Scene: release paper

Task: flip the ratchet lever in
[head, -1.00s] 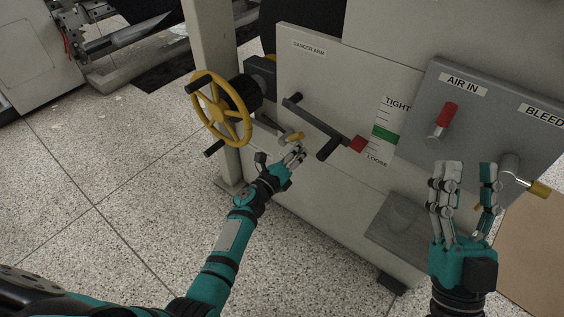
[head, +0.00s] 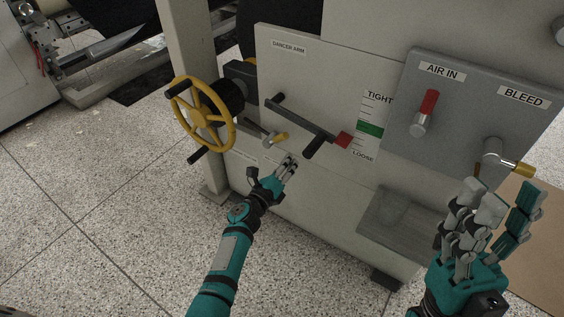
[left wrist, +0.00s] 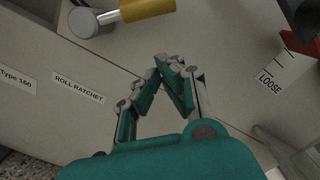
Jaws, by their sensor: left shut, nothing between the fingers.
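The ratchet lever (head: 280,137) has a short yellow handle on a grey metal pivot and sticks out of the pale machine panel, right of the yellow handwheel. My right gripper (head: 510,205) is open and empty below the bleed valve.
The yellow handwheel (head: 203,115) stands left of the lever. The dancer arm (head: 305,122), a black bar with a red tip, crosses the panel above and right of it. The air-in valve (head: 425,112) and bleed valve (head: 505,158) project at right. Open floor lies left.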

